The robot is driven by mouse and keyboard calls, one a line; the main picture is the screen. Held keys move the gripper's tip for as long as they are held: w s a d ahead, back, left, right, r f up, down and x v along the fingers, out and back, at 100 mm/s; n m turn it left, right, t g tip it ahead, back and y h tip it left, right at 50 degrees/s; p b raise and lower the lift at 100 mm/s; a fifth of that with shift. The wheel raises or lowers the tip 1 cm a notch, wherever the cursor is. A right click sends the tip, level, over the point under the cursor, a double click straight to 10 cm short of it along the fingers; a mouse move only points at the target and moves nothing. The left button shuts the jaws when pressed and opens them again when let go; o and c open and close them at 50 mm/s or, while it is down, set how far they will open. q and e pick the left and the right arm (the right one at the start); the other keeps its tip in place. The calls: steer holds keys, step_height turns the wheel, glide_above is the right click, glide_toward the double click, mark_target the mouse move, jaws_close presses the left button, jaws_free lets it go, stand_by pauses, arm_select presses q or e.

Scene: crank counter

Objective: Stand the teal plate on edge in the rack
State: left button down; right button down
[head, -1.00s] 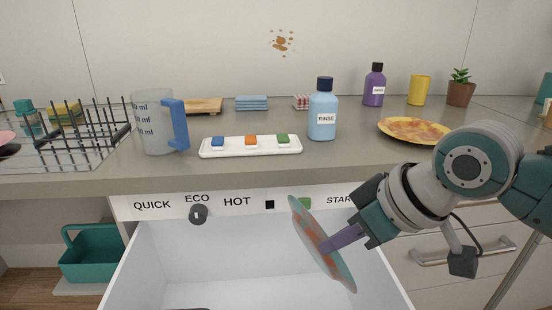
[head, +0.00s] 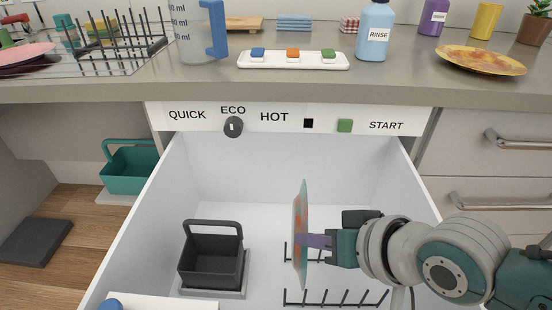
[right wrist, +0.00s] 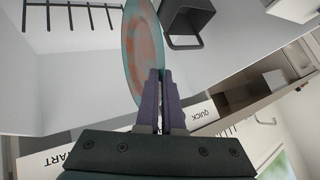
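The teal plate (head: 301,222), smeared with orange-red, is held on edge, seen nearly side-on, inside the open white drawer. My right gripper (head: 312,241) is shut on it from the right. In the right wrist view the purple fingers (right wrist: 160,98) pinch the rim of the plate (right wrist: 146,45). A dark rack with a row of upright tines (head: 335,298) is on the drawer floor, below and right of the plate. It shows at the top left of the right wrist view (right wrist: 75,17). Whether the plate touches the rack cannot be told. My left gripper is not in view.
A dark basket (head: 211,255) stands in the drawer left of the plate. The drawer's front panel (head: 274,117) has a knob and buttons. On the counter are another wire rack (head: 120,40), a measuring cup (head: 198,35), a button strip (head: 292,60) and a dirty yellow plate (head: 481,60).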

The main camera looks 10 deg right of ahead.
step_height(320, 180, down, 10)
steer(key=b, duration=0.8)
steer(key=shift+r, duration=0.15)
steer(key=shift+w, duration=0.1)
steer(key=shift+f+b, duration=0.2)
steer(key=shift+b, duration=0.1)
steer(key=shift+f+b, duration=0.65)
steer(key=shift+f, duration=0.1)
steer(key=c, duration=1)
jaws_free()
steer(key=shift+r+p, duration=5.15)
steer(key=shift+r, duration=4.85)
